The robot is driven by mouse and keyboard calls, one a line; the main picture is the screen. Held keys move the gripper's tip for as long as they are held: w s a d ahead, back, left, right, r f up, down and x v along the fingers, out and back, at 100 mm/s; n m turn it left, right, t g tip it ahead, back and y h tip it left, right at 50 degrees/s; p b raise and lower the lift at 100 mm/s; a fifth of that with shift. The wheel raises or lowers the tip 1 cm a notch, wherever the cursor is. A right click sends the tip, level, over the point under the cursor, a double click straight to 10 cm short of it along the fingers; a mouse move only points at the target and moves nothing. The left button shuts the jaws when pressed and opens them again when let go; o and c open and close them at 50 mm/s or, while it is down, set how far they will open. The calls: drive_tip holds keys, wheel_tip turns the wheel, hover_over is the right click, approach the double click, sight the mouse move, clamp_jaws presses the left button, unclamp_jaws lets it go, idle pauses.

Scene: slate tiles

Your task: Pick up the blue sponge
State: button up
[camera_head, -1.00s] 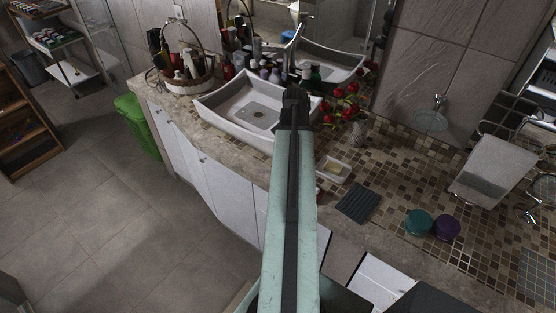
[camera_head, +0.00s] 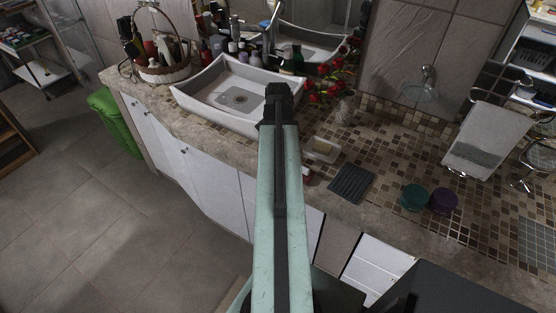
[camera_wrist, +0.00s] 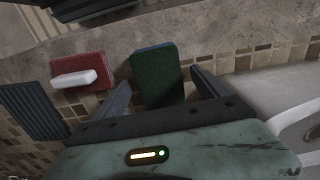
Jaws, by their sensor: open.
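The sponge (camera_wrist: 157,78) is in the middle of the wrist view, lying on the counter near its stone border. Its upper face is dark green, and a thin blue edge shows at its far end. My gripper (camera_wrist: 160,80) is open, with one finger on each side of the sponge in the picture. A gap shows on both sides, and I cannot tell how far above it the fingers are. In the head view my arm covers the sponge and the fingers.
A red block with a white bar (camera_wrist: 75,79) lies left of the sponge. A dark ribbed mat (camera_head: 351,184), a soap dish (camera_head: 321,151), a teal round container (camera_head: 413,197) and a purple one (camera_head: 443,201) sit on the counter. The white basin (camera_head: 213,99) stands left of my arm.

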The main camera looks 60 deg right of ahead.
drive_tip(key=shift+f, duration=0.1)
drive_tip(key=c, duration=1.4)
wheel_tip(320, 180, up, 10)
drive_tip(key=p, duration=1)
